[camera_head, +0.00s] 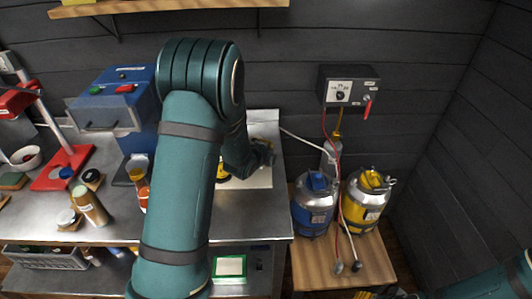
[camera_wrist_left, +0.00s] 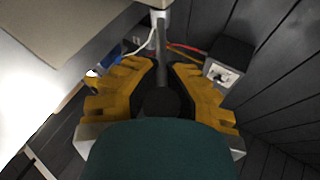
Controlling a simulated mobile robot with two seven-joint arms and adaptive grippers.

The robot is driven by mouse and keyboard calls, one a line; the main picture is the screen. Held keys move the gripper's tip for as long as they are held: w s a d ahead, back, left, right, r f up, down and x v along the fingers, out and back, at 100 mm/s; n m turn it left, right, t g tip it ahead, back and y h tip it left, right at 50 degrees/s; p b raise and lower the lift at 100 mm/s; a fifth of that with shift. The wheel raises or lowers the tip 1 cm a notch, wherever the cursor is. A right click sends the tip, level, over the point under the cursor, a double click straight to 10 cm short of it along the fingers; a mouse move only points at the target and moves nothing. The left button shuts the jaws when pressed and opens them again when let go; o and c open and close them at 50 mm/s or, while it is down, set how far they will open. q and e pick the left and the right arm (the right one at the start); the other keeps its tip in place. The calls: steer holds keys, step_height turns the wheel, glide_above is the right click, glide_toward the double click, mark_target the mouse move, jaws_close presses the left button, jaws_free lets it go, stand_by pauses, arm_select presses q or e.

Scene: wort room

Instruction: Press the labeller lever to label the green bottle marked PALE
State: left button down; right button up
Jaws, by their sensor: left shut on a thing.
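In the left wrist view, the yellow fingers of my left gripper (camera_wrist_left: 161,76) are closed around a grey rod (camera_wrist_left: 162,45) with a dark round knob (camera_wrist_left: 160,103), which looks like the labeller lever. In the head view my teal left arm covers the middle of the bench and hides most of the labeller; a pale panel (camera_head: 262,177) shows beside the arm. A yellow patch shows at the arm's edge, and I cannot tell what it is. I cannot make out a green bottle marked PALE.
A blue machine (camera_head: 128,110) and a red stand (camera_head: 62,167) are on the steel bench (camera_head: 115,222). A beige bottle (camera_head: 91,207) and an amber bottle (camera_head: 140,188) stand left of the arm. Blue (camera_head: 313,207) and yellow (camera_head: 366,199) kegs stand on a wooden table under a wall control box (camera_head: 348,88).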

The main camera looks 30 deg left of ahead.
arm_select(q)
steer(key=shift+w+a+r, duration=0.1)
steer(key=shift+w+r, duration=0.15)
steer(key=shift+r, duration=0.05)
steer(key=c, duration=1.1)
jaws_free()
steer(key=shift+o, duration=0.2)
steer(key=shift+f, duration=0.1)
steer(key=shift+s, duration=0.1)
steer(key=v, duration=1.2)
